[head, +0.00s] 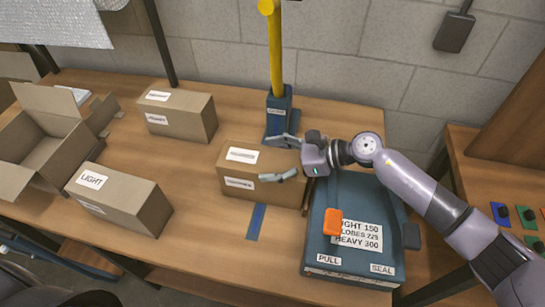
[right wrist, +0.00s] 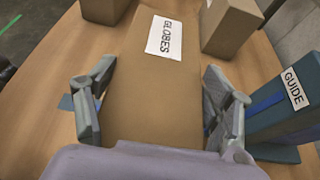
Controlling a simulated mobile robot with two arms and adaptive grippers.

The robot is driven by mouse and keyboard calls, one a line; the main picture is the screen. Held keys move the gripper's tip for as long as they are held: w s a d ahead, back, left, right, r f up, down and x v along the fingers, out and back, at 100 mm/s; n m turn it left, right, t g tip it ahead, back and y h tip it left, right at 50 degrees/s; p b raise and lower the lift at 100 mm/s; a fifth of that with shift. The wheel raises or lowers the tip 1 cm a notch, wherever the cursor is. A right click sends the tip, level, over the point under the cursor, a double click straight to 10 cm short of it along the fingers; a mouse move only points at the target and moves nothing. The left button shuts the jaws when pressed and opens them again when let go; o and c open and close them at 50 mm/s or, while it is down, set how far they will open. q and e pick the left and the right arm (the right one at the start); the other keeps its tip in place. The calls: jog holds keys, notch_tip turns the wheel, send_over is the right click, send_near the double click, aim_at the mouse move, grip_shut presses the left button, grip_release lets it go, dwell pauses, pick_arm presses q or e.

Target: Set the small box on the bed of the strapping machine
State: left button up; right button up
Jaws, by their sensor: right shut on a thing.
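My right gripper (head: 285,158) is shut on a brown carton labelled GLOBES (right wrist: 150,85), with one finger on each long side. In the head view this carton (head: 232,185) is just left of the blue strapping machine (head: 318,225), beside its edge. Whether it touches the table or is slightly raised I cannot tell. The machine carries a weight card, an orange block (head: 333,223) and PULL and SEAL labels. Its post (head: 279,110) shows behind, with a GUIDE label in the right wrist view (right wrist: 292,88). My left gripper is not in view.
A LIGHT carton (head: 125,203) and another closed carton (head: 180,118) stand on the wooden table (head: 200,235) to the left. An open carton (head: 45,140) is at the far left. A blue strip (head: 256,222) lies in front of the held carton.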

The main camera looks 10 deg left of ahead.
dwell(0.3)
jog(key=o, duration=1.9)
jog(key=shift+f, duration=0.1)
jog(key=shift+o, duration=0.2)
jog(key=shift+d, duration=0.15)
jog(key=b+v, duration=0.3)
jog(key=v, duration=0.8)
jog(key=shift+d+r+b, duration=0.25)
jog(key=shift+d+b, duration=0.1)
